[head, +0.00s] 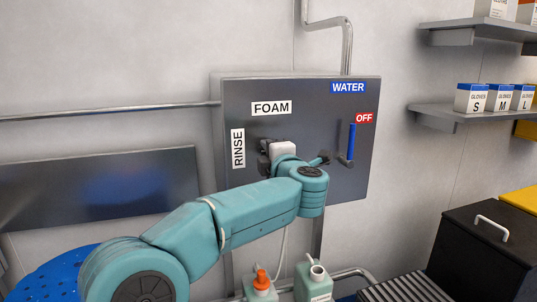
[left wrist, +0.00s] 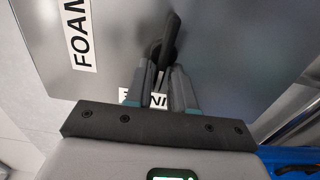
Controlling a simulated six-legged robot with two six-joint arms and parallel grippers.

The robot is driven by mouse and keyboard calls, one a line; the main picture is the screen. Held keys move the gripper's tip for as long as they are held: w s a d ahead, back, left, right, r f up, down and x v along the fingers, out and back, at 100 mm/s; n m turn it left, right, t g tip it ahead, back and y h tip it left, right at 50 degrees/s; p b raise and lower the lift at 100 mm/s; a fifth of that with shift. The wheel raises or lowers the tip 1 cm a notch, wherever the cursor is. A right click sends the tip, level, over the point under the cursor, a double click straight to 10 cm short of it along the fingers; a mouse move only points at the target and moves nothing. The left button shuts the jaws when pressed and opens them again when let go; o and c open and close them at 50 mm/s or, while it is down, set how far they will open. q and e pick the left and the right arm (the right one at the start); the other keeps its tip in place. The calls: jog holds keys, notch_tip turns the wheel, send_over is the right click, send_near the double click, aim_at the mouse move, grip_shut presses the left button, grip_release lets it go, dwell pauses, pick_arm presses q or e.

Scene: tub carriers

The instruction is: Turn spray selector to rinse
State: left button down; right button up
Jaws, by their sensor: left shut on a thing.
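The spray selector is a black handle (left wrist: 172,32) on the grey panel, seen in the left wrist view. My left gripper (left wrist: 164,66) is shut on it, with a finger on each side. In the head view my left gripper (head: 264,158) is at the panel (head: 345,185), below the FOAM label (head: 271,107) and right of the RINSE label (head: 238,148). My own wrist hides most of the selector there. The RINSE label (left wrist: 150,97) is partly covered by my fingers in the left wrist view. My right gripper is out of view.
A blue-handled lever (head: 351,138) stands upright on the panel, near the OFF label (head: 364,118). Bottles (head: 260,288) stand below the panel. A black box (head: 485,250) is at the lower right. Shelves with glove boxes (head: 472,98) are on the right wall.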

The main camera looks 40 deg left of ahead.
pick_arm(q)
jog(key=shift+d+f, duration=0.1)
jog(key=c, duration=1)
grip_release()
jog(key=shift+w, duration=0.15)
jog(key=shift+o, duration=0.2)
jog(key=b+v, duration=0.1)
jog(key=v, duration=1.5)
jog(key=shift+s+b, duration=0.2)
jog(key=shift+b, duration=0.1)
jog(key=shift+d, duration=0.1)
